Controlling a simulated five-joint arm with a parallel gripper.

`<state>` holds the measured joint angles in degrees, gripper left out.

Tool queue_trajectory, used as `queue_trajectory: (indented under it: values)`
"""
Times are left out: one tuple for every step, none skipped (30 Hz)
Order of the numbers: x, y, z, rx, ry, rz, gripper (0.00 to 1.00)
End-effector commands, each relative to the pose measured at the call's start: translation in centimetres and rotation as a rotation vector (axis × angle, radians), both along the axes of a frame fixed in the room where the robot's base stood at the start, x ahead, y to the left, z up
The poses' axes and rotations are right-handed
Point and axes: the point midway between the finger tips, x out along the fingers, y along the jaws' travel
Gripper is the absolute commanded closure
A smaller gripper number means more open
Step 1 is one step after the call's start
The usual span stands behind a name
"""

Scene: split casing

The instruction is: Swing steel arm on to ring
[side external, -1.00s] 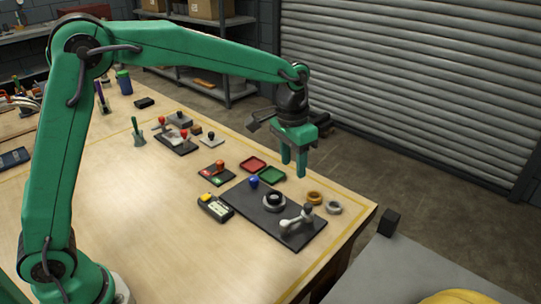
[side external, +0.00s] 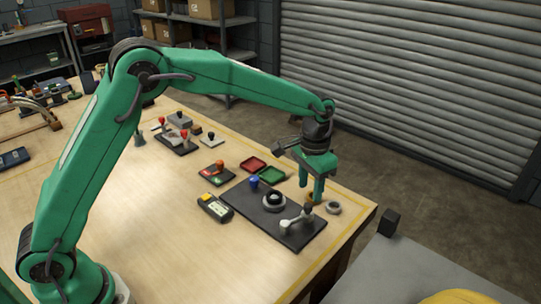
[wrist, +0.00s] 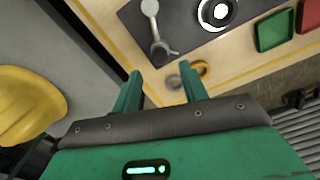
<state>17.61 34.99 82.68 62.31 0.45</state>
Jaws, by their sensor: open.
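The steel arm (side external: 297,219), a pale grey lever with rounded ends, lies near the front right end of a dark plate (side external: 240,196). It also shows at the top of the wrist view (wrist: 153,28). A pale ring with a dark centre (side external: 273,202) sits on the plate, apart from the lever. My gripper (side external: 311,193) is open and empty, pointing down by the plate's right edge, behind the lever.
A blue knob (side external: 254,184) stands at the plate's far end. Red (side external: 253,164) and green (side external: 272,176) trays lie behind the plate. A yellow-and-black device (side external: 214,208) lies to its left. The table edge is close on the right. The table's left front is clear.

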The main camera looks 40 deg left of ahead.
Motion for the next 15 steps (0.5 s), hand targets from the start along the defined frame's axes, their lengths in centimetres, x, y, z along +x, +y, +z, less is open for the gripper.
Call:
queue_trajectory:
  values:
    - [-0.1,0.0,-0.7,0.001,0.003,0.000,0.57]
    - [0.0,0.0,-1.1,0.001,0.003,0.000,0.57]
    - [0.0,0.0,-1.6,0.001,0.004,0.000,0.57]
    - [-0.1,0.0,-2.0,0.001,0.004,0.000,0.57]
    - [-0.1,0.0,-2.4,0.001,0.004,0.000,0.57]
    - [-0.1,0.0,-2.9,0.001,0.003,0.000,0.57]
    - [-0.1,0.0,-3.2,0.001,0.003,0.000,0.57]
    - [-0.1,0.0,-3.5,0.001,0.003,0.000,0.57]
    - [0.0,0.0,-4.0,0.001,0.003,0.000,0.57]
    - [0.0,0.0,-4.3,0.001,0.002,0.000,0.57]
    - [0.0,0.0,-4.5,0.001,0.002,0.000,0.57]
    - [0.0,0.0,-4.8,0.001,0.002,0.000,0.57]
    - [0.0,0.0,-5.0,0.001,0.002,0.000,0.57]
    - [0.0,0.0,-5.1,0.000,0.001,0.000,0.57]
    - [0.0,0.0,-5.3,0.000,0.001,0.000,0.57]
